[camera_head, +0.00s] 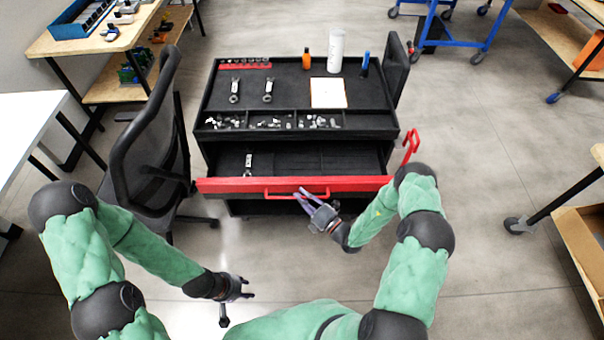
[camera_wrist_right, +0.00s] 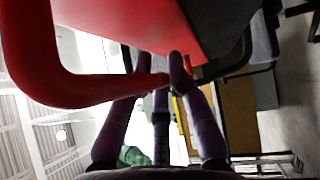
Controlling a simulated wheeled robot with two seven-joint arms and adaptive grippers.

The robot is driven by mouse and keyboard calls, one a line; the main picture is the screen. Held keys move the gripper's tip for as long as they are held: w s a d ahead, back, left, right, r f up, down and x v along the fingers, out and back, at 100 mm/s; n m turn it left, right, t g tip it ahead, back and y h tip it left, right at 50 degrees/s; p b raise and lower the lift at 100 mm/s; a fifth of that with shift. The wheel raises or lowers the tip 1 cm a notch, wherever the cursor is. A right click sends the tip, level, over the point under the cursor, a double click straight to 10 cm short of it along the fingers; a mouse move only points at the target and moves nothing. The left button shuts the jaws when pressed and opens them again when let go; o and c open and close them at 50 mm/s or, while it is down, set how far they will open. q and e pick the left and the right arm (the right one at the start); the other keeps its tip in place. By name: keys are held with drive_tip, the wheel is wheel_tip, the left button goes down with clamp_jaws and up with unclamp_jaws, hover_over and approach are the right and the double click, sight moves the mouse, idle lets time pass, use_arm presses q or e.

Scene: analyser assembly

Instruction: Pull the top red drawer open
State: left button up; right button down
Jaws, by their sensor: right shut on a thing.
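The top red drawer (camera_head: 228,185) of the black tool cart is pulled part way out, and its dark inside with a wrench in it shows. Its red handle (camera_head: 290,194) runs along the front. My right gripper (camera_head: 303,196) is shut on the handle near its middle. In the right wrist view the handle (camera_wrist_right: 95,90) bends down and across between the purple fingers (camera_wrist_right: 170,80), under the red drawer front. My left gripper (camera_head: 248,289) hangs low over the floor at the lower left, apart from the cart. Its finger opening is too small to judge.
The cart top (camera_head: 290,90) carries wrenches, a white cylinder (camera_head: 335,50), an orange bottle (camera_head: 306,59), a blue item and a white pad. An office chair (camera_head: 145,140) stands close on the left. The floor before the cart is clear.

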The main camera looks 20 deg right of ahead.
drive_tip(key=s+a+p, duration=0.1)
drive_tip(key=s+a, duration=0.2)
drive_tip(key=s, duration=0.9)
drive_tip(key=shift+s+a+p, duration=0.25)
drive_tip(key=shift+s+p, duration=0.1)
drive_tip(key=shift+s, duration=0.05)
drive_tip(key=c, duration=1.4)
unclamp_jaws()
drive_tip(key=shift+v, duration=6.05)
drive_tip(key=shift+a, duration=0.15)
